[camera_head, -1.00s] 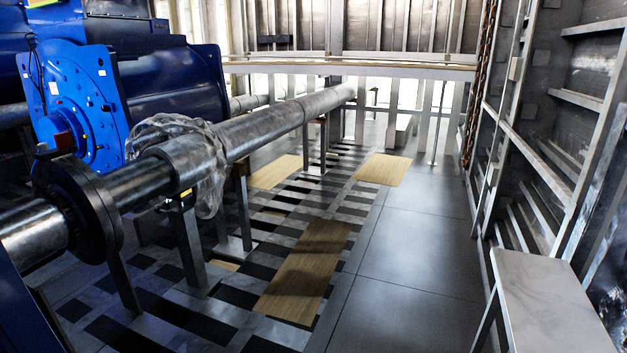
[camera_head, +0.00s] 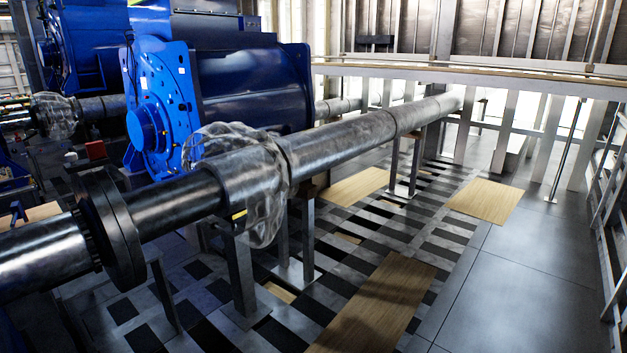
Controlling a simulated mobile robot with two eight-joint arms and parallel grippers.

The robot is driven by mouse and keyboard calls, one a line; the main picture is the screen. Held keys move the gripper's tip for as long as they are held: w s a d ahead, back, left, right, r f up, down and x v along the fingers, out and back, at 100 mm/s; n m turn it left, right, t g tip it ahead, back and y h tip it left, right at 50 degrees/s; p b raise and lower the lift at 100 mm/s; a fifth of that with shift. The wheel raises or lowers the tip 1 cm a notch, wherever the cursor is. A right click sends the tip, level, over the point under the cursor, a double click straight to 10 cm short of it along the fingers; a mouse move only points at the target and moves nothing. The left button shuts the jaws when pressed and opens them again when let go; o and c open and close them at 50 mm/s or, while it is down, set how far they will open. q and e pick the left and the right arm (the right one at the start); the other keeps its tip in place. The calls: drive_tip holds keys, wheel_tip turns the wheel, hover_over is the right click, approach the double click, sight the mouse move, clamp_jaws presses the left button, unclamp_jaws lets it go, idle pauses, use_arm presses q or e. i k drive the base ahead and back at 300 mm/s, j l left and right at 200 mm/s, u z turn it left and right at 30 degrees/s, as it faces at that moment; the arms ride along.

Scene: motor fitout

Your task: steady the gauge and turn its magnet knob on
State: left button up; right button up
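No gauge or magnet knob can be made out for certain. A small red block (camera_head: 95,150) shows just behind the dark flange (camera_head: 109,228) on the long shaft (camera_head: 345,146). A small grey piece is beside it; both are too small to identify. A small yellow mark (camera_head: 239,214) shows under the shaft, by the clear wrinkled cover (camera_head: 262,222). Neither of my grippers is in view.
A blue motor (camera_head: 255,85) with a blue round-hubbed face stands behind the shaft. Metal stands (camera_head: 240,275) hold the shaft up. Wooden boards (camera_head: 375,305) lie on the checkered floor. Clear grey floor (camera_head: 520,285) lies at right; a railing (camera_head: 470,73) crosses the back.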

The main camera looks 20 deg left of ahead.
sight(72, 158)
drive_tip(key=i+u, duration=0.4)
drive_tip(key=i, duration=0.3)
drive_tip(key=i+l+u, duration=0.2)
drive_tip(key=i+u, duration=0.2)
drive_tip(key=i, duration=0.3)
drive_tip(key=i+j+z, duration=0.15)
drive_tip(key=i+z, duration=0.2)
drive_tip(key=z, duration=0.15)
drive_tip(key=i+j+z, duration=0.25)
drive_tip(key=z, duration=0.25)
drive_tip(key=j+z, duration=0.15)
drive_tip(key=z, duration=0.7)
drive_tip(key=j+z, duration=0.2)
drive_tip(key=z, duration=0.65)
drive_tip(key=j+z, duration=0.15)
drive_tip(key=z, duration=0.7)
drive_tip(key=k+z, duration=0.1)
drive_tip(key=z, duration=0.75)
drive_tip(key=k+z, duration=0.1)
drive_tip(key=z, duration=0.75)
drive_tip(key=k+z, duration=0.15)
drive_tip(key=z, duration=0.7)
drive_tip(key=l+z, duration=0.1)
drive_tip(key=z, duration=0.75)
drive_tip(key=k+l+z, duration=0.1)
drive_tip(key=z, duration=0.75)
drive_tip(key=l, duration=0.1)
